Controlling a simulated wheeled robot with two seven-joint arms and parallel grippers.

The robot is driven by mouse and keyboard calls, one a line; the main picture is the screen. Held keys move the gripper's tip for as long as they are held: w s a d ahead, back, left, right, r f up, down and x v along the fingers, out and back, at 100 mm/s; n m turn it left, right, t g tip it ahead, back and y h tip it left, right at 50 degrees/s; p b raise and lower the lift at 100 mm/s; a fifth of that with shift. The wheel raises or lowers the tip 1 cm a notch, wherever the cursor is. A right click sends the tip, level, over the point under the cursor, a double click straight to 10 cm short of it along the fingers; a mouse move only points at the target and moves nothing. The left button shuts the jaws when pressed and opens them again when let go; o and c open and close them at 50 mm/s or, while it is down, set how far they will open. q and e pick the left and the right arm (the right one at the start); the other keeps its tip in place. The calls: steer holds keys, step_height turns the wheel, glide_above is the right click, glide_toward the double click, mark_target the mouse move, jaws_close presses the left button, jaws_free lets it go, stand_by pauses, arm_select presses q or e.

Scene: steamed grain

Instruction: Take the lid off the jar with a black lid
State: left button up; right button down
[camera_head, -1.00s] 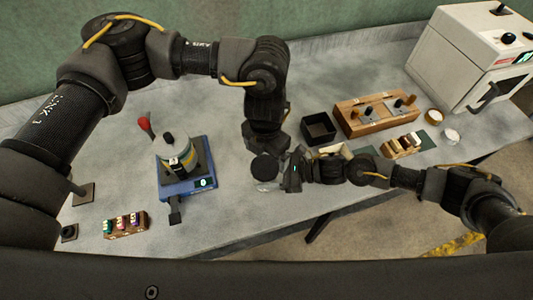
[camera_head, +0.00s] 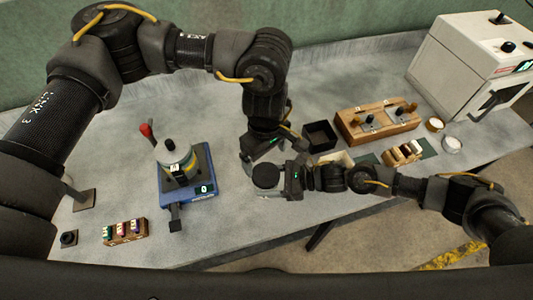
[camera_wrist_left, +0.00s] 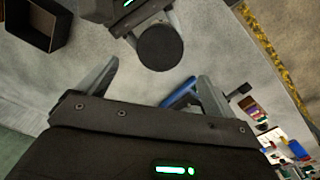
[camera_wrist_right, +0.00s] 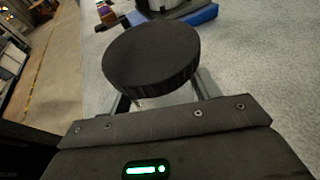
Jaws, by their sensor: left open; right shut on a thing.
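The jar with a black lid is held in my right gripper (camera_head: 272,183). Its round black lid (camera_head: 266,175) faces up in the head view and hides most of the jar body. In the right wrist view the lid (camera_wrist_right: 151,58) is above the fingers, which are shut on the jar below it. My left gripper (camera_head: 262,153) is open just behind the jar. In the left wrist view its fingers (camera_wrist_left: 157,78) are spread and empty, with the lid (camera_wrist_left: 160,47) ahead between their lines, apart from them.
A blue scale (camera_head: 200,190) with a pot (camera_head: 178,155) stands to the left. A small rack (camera_head: 125,231) is at the front left. A black open box (camera_head: 320,136) and a wooden holder (camera_head: 365,127) stand right of my left gripper. A white machine (camera_head: 455,65) is at far right.

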mark_target(266, 173)
arm_select(q)
steer(key=shift+m, duration=0.3)
steer(key=shift+f, duration=4)
steer(key=c, duration=1)
steer(key=n, duration=1.5)
steer(key=shift+r, duration=0.1)
steer(key=n, duration=0.5)
steer(key=shift+w, duration=0.1)
